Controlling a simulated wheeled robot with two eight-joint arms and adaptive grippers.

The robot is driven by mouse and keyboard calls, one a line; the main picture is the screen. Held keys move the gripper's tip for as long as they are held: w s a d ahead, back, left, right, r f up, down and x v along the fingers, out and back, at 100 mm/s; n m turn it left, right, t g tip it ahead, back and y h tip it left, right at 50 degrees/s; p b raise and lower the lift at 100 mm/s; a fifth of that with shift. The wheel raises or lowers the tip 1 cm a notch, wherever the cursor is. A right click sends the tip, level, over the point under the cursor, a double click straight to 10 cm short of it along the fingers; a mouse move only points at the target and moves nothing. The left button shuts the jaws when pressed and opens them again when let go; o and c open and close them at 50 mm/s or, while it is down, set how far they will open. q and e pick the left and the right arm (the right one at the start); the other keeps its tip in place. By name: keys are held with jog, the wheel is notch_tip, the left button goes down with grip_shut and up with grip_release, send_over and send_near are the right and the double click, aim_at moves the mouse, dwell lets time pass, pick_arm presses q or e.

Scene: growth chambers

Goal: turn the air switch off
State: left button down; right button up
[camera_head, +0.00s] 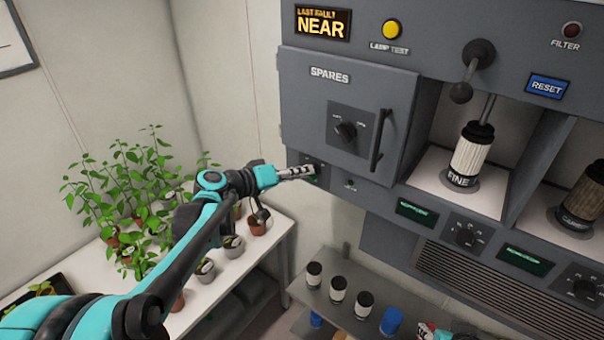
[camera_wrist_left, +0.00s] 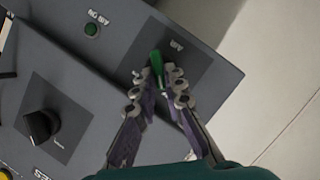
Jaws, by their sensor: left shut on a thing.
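The air switch is a small green lever (camera_wrist_left: 156,60) on a dark plate (camera_wrist_left: 178,48) at the lower left corner of the grey cabinet. The plate's lettering appears to read AIR, upside down in the left wrist view. My left gripper (camera_wrist_left: 156,73) is at the switch, with its fingertips closed around the lever. In the head view the left gripper (camera_head: 311,171) covers most of the switch. A small round green lamp (camera_wrist_left: 92,30), seemingly labelled AIR ON, sits beside the plate. I cannot tell for sure whether it is lit.
The SPARES door (camera_head: 345,100) with its dark knob (camera_head: 345,131) and bar handle (camera_head: 379,140) is just above the switch. Potted plants stand on a white table (camera_head: 213,291) at the left. A lower shelf (camera_head: 330,318) holds several canisters.

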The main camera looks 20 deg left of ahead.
pick_arm(q)
jog(key=shift+f, duration=0.1)
jog(key=c, duration=1.6)
grip_release()
jog(key=v, duration=1.2)
